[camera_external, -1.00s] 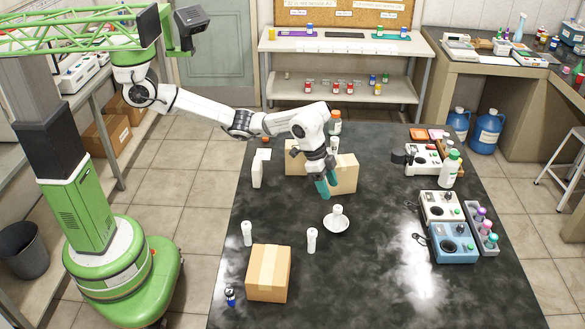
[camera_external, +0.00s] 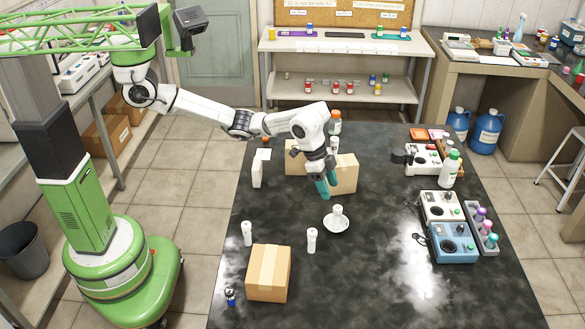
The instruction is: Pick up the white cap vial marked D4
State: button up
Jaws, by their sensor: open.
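Several white vials stand on the black bench (camera_external: 375,285). One white vial (camera_external: 247,233) is upright at the left, and another white vial (camera_external: 312,241) is upright near the middle. A third white vial (camera_external: 338,212) stands in a white dish (camera_external: 336,224). A further white vial (camera_external: 333,144) shows partly behind my arm. The markings are too small to read, so I cannot tell which is D4. My gripper (camera_external: 326,191) has teal fingers pointing down, open, above the bench behind and left of the dish. No vial shows between the fingers.
A cardboard box (camera_external: 268,273) stands at the front left, with a blue-capped vial (camera_external: 230,297) beside it. Another box (camera_external: 344,174) is close beside my gripper. Instruments (camera_external: 453,243) line the right side. The bench's front middle is clear.

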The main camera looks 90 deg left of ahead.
dwell(0.5)
jog(key=m+g+h+b, duration=0.1)
jog(key=m+g+h, duration=0.1)
jog(key=m, duration=0.6)
send_over(313, 253)
jog(key=s+a, duration=0.2)
jog(key=a, duration=0.2)
notch_tip(313, 253, down, 3)
jog(key=shift+w+f, duration=0.15)
jog(key=shift+f, duration=0.05)
jog(key=x, duration=1)
jog(key=shift+d+f+p, duration=0.1)
jog(key=shift+d+p, duration=0.1)
jog(key=shift+p, duration=0.2)
jog(key=c, duration=1)
